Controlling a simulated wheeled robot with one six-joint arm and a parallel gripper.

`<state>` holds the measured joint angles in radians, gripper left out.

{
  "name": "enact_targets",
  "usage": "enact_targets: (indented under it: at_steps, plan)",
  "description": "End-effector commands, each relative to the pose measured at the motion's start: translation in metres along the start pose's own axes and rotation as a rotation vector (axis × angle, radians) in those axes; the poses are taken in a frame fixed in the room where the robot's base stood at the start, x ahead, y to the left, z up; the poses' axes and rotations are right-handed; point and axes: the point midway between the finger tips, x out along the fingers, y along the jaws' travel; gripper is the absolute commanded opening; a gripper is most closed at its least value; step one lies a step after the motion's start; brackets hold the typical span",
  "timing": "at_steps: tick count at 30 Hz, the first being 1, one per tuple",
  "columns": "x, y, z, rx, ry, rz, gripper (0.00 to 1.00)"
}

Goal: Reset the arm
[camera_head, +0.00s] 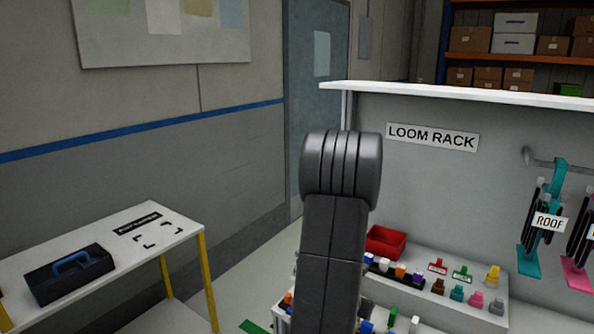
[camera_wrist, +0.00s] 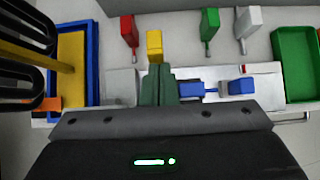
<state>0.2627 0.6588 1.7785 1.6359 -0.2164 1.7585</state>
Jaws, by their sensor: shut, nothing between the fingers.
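My gripper (camera_wrist: 159,86) shows in the wrist view, its two dark fingers together in the middle above the dark gripper body. They are shut with nothing between them. Below the fingers lies a white work surface with coloured connectors, and how far above it they are I cannot tell. In the head view my dark grey arm stands up in the middle and hides part of the bench. The gripper itself does not show there.
The wrist view shows a blue-rimmed yellow tray (camera_wrist: 79,45) at left, a green bin (camera_wrist: 296,62) at right, and red (camera_wrist: 128,30) and yellow (camera_wrist: 154,46) parts between. The head view shows a red bin (camera_head: 386,241), the loom rack panel (camera_head: 430,190) and a side table (camera_head: 185,232) with a toolbox (camera_head: 70,275).

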Motion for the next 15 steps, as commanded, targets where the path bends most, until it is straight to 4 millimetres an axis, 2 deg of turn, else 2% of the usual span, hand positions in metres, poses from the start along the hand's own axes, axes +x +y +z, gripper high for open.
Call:
enact_targets:
  at_steps: [15]
  plan:
    - [0.0008, 0.0007, -0.0134, -0.002, -0.115, 0.001, 0.00]
